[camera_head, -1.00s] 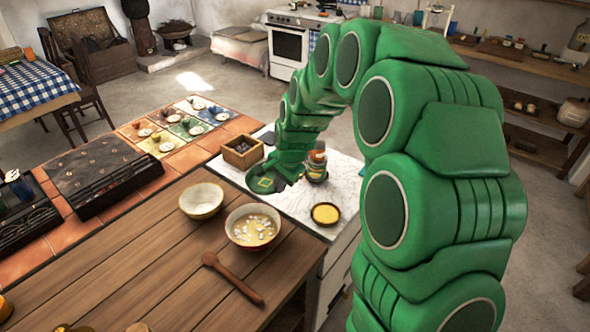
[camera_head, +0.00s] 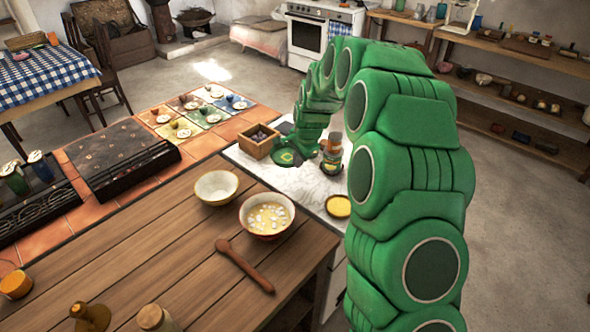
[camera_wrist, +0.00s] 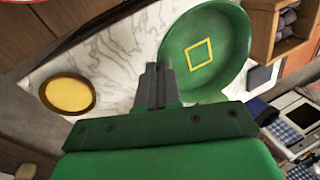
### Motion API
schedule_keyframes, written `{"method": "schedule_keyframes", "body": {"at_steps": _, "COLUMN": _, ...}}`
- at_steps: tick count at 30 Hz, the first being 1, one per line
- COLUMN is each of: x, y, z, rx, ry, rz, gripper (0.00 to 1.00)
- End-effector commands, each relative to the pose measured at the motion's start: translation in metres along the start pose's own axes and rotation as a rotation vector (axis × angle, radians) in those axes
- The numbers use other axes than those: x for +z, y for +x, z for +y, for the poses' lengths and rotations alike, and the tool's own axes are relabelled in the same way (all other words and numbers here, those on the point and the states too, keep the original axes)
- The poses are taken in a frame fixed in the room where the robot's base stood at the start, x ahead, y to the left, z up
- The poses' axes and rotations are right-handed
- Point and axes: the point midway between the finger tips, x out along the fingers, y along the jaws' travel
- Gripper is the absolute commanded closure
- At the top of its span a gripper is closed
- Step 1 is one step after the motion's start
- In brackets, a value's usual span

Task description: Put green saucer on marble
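The green saucer (camera_head: 287,157), with a yellow square outline, is over the white veined marble (camera_head: 308,191), beside a wooden box. In the wrist view the saucer (camera_wrist: 228,45) looks large and close, above the marble (camera_wrist: 112,52). My gripper (camera_wrist: 159,70) has its fingers together at the saucer's near left rim, and appears shut on it. In the head view my gripper (camera_head: 301,153) reaches down at the saucer's right side, partly hidden by my arm. I cannot tell whether the saucer's underside touches the marble.
The wooden box (camera_head: 259,140) with dark contents stands left of the saucer. Stacked jars (camera_head: 332,153) stand close on the right, and a yellow dish (camera_head: 338,206) sits nearer the front. Two bowls and a wooden spoon (camera_head: 243,265) occupy the wooden table. Marble between saucer and yellow dish is clear.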

Motion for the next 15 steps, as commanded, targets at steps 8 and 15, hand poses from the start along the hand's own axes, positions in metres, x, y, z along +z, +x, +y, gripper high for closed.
{"method": "schedule_keyframes", "body": {"at_steps": 8, "x": -0.012, "y": 0.028, "z": -0.018, "rx": 0.000, "ry": -0.001, "rz": 0.000, "gripper": 1.00}}
{"method": "schedule_keyframes", "body": {"at_steps": 15, "x": -0.020, "y": 0.055, "z": -0.027, "rx": 0.001, "ry": -0.002, "rz": -0.001, "gripper": 1.00}}
